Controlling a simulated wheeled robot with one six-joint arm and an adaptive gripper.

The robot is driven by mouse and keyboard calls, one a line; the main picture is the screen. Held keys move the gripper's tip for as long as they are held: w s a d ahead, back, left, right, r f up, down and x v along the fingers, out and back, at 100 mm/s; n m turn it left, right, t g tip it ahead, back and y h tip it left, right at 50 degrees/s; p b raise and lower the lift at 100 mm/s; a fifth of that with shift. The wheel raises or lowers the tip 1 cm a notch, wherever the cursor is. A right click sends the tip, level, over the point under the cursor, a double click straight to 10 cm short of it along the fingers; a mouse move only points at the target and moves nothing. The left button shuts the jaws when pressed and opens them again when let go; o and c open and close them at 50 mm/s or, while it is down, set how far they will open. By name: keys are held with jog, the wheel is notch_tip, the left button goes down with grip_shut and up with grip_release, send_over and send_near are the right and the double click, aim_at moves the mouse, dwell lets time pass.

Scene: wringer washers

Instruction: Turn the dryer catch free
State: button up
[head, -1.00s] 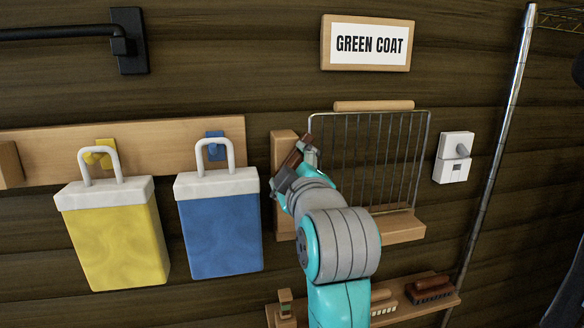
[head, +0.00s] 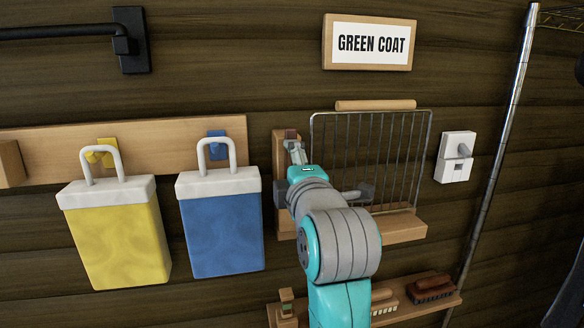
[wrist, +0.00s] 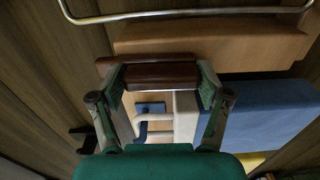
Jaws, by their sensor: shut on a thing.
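The dryer is a wire rack (head: 372,165) upright against the wall, with a wooden bar above it and a wooden ledge below. At its left stands a wooden upright (head: 281,222) bearing the dark red-brown catch (head: 291,134). My gripper (head: 295,150) is at the catch, its far side hidden by my wrist. In the wrist view, the catch (wrist: 160,76) lies between my fingertips, which are shut on it. The wire rack's edge (wrist: 185,14) crosses the top of that view.
A blue bag (head: 220,225) and a yellow bag (head: 117,240) hang from pegs to the left. A white switch (head: 456,158) and a metal pole (head: 505,120) are to the right. A shelf with brushes (head: 432,288) is below. A "GREEN COAT" sign (head: 369,43) hangs above.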

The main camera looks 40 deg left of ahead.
jog(key=shift+w, duration=0.2)
jog(key=o, duration=1.6)
jog(key=shift+w+a+f, duration=0.1)
jog(key=shift+a, duration=0.05)
jog(key=v, duration=1.2)
jog(key=shift+f, duration=0.1)
